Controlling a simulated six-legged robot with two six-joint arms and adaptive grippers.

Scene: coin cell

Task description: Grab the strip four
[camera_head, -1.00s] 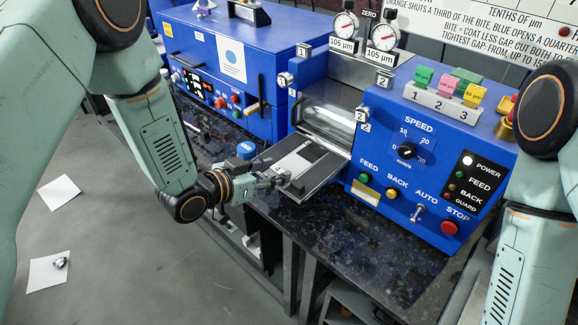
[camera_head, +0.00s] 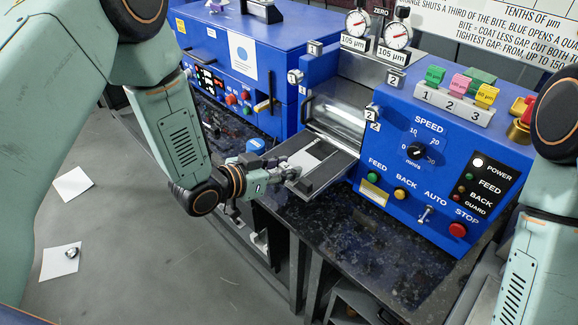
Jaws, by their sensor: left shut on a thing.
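The roll machine's grey tray (camera_head: 332,172) juts out at the front, below the rollers. A pale strip (camera_head: 306,159) lies on it, with a darker band beside it. My left gripper (camera_head: 286,172) is at the tray's near left edge, shut on the strip's near end. The fingers are small and hide the exact grip. I cannot read any number on the strip. My right arm shows at the right edge, but its gripper is out of view.
The blue roll machine (camera_head: 395,150) with dials, knobs and buttons stands right of the tray. Another blue machine (camera_head: 222,60) stands at the back left. A blue-capped item (camera_head: 255,146) is close behind my left gripper.

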